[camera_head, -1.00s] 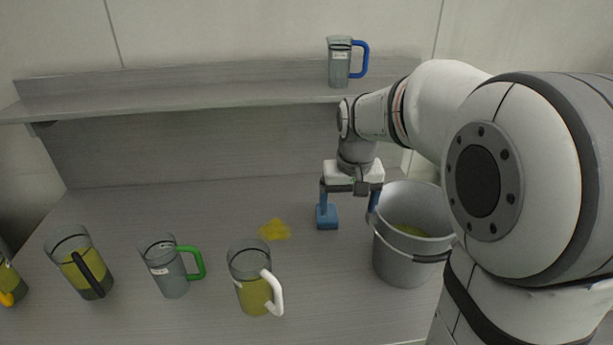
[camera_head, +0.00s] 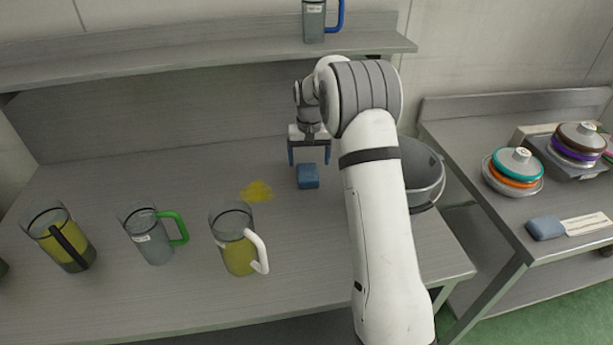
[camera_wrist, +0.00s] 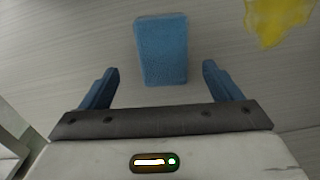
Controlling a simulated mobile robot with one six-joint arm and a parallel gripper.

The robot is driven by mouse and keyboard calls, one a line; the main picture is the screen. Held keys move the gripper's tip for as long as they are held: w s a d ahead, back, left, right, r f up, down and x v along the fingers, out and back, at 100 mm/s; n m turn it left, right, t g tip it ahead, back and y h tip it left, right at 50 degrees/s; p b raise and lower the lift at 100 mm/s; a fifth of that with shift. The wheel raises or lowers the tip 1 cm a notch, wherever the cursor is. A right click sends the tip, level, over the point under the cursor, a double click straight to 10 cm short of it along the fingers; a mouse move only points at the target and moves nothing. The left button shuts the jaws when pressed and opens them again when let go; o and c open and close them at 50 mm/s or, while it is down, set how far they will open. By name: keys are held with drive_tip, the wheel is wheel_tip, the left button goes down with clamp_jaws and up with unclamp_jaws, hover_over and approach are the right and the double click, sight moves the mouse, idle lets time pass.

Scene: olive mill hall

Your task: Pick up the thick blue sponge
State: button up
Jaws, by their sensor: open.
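The thick blue sponge (camera_head: 308,177) lies on the grey bench, to the right of a yellow spill. In the wrist view the sponge (camera_wrist: 162,50) is a blue block just beyond my fingertips, between their lines. My gripper (camera_head: 309,160) is open and empty, with its blue fingers on either side of the sponge's width; in the wrist view the gripper (camera_wrist: 158,80) shows both fingers apart. Another blue sponge-like block (camera_head: 546,228) lies on the right-hand bench beside a labelled card.
A yellow spill (camera_head: 257,191) lies left of the sponge. Measuring jugs with a green handle (camera_head: 152,238) and a white handle (camera_head: 238,244) stand in front. A grey bucket (camera_head: 424,178) stands right, partly behind my arm. A shelf (camera_head: 200,58) runs above the back.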

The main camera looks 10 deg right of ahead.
sight(308, 172)
drive_tip(key=f, duration=0.3)
drive_tip(key=shift+s+a+f, duration=0.25)
drive_tip(key=shift+s+f, duration=0.1)
drive_tip(key=shift+f, duration=0.65)
drive_tip(key=shift+c, duration=0.6)
drive_tip(key=c, duration=0.9)
drive_tip(key=shift+r, duration=0.1)
drive_tip(key=shift+c, duration=0.2)
wheel_tip(308, 172, up, 10)
